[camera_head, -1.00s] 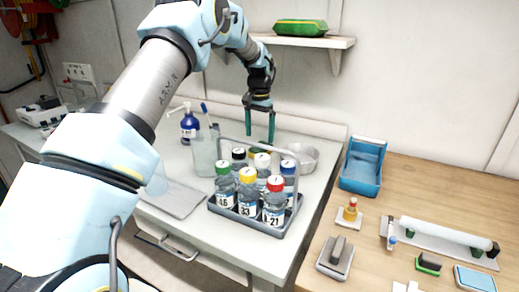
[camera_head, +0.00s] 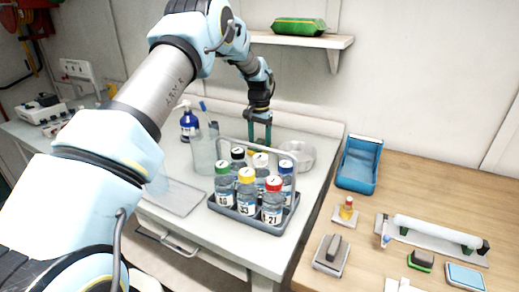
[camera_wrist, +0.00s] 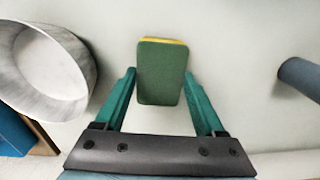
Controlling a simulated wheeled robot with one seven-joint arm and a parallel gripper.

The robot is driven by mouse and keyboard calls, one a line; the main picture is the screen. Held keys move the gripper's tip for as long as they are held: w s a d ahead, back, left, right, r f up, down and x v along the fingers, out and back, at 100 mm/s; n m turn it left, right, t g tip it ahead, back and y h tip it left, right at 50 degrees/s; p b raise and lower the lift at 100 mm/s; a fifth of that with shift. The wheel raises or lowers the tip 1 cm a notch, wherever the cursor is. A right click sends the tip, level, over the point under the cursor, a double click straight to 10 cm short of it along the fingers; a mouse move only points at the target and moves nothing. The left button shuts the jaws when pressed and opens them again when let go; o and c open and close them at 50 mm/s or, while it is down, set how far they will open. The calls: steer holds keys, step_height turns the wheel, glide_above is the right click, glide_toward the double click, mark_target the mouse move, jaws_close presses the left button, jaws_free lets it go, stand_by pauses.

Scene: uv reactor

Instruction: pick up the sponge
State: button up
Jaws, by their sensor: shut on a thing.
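The sponge (camera_wrist: 160,72) is dark green with a yellow edge and shows in the wrist view between my two teal fingers. My gripper (camera_wrist: 160,76) is shut on it, one finger against each side. In the head view my gripper (camera_head: 258,140) points down at the back of the white table, behind the bottle rack.
A grey rack (camera_head: 238,212) of capped bottles stands in front of my gripper. A round bowl (camera_head: 297,155) is close beside it, also in the wrist view (camera_wrist: 42,68). A blue spray bottle (camera_head: 189,124) and a clear beaker (camera_head: 203,155) stand to the left.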

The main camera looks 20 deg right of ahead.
steer(key=c, duration=0.6)
steer(key=shift+o, duration=0.2)
